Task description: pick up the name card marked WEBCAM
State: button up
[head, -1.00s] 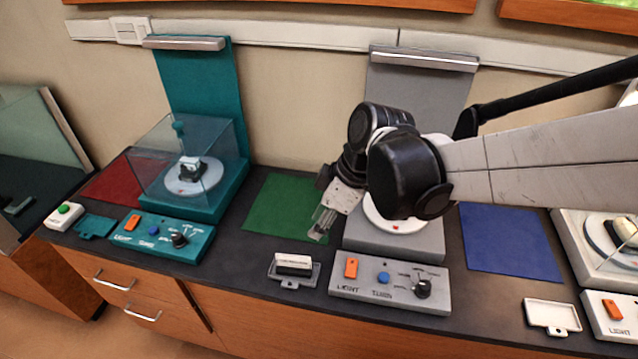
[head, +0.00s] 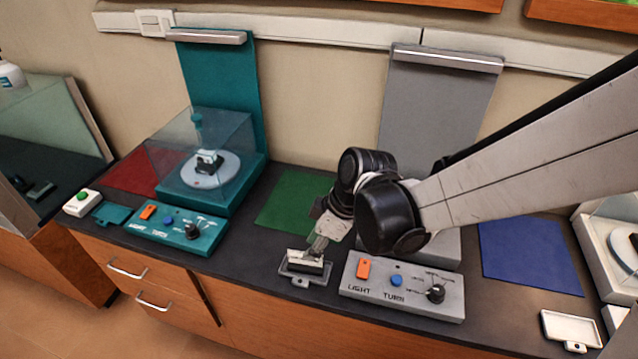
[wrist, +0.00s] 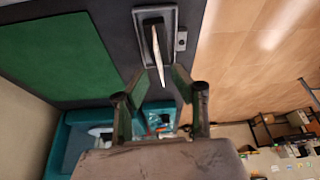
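A white name card (head: 304,257) stands in a dark holder on a small grey tray (head: 300,282), left of the grey control panel. Its lettering is not readable. In the wrist view the card (wrist: 157,52) shows nearly edge-on as a thin white strip above the grey tray (wrist: 139,20). My gripper (head: 318,246) is down at the card in the head view. In the wrist view my gripper (wrist: 158,80) is open, its two fingers on either side of the card's near end. No contact with the card is visible.
The grey control panel (head: 404,288) stands close right of the tray. A green mat (head: 290,205) lies behind, and a teal panel (head: 176,228) stands to the left. A white empty tray (head: 571,330) is far right. The counter's front edge is close to the card.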

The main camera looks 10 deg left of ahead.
aim_at(305, 261)
jog(key=shift+b+x, duration=0.3)
jog(key=shift+x, duration=2.1)
jog(key=shift+a, duration=0.1)
grip_shut()
